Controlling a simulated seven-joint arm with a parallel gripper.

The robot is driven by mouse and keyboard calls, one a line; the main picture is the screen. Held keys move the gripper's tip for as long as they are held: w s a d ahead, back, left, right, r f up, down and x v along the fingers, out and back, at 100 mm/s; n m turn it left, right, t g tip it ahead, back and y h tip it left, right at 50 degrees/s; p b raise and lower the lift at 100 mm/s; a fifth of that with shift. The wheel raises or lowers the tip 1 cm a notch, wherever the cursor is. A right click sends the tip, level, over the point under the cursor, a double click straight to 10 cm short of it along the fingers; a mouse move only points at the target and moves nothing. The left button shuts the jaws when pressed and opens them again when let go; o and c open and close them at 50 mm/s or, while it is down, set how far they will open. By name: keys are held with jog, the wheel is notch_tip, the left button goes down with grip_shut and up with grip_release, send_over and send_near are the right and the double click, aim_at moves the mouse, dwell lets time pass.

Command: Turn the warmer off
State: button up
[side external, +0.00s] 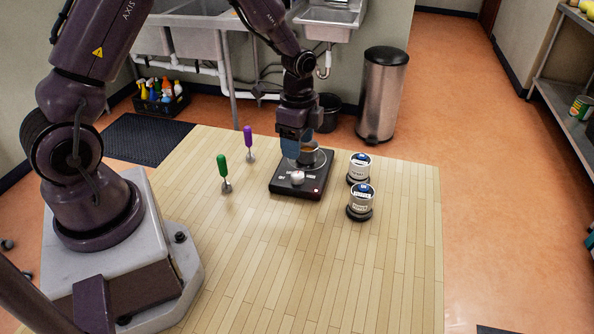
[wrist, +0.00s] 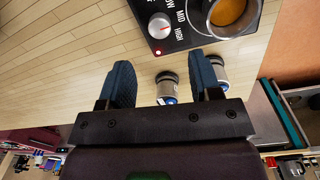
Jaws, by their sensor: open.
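The warmer (side external: 284,188) is a flat black box on the wooden table, with a glass vessel of amber liquid (side external: 312,161) on its plate. Its white dial knob (side external: 297,178) is on the front panel, and a red light (side external: 317,190) is lit at the front corner. My gripper (side external: 291,150) is above the warmer, close to the vessel. Its blue fingers (wrist: 162,78) are apart and empty, and the knob is beyond their tips.
The front of the table (side external: 310,270) is clear.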

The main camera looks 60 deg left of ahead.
aim_at(297, 174)
notch_tip(297, 174, down, 8)
jog(key=shift+s+d+f, duration=0.1)
jog(key=shift+f, duration=0.1)
jog(key=c, duration=0.9)
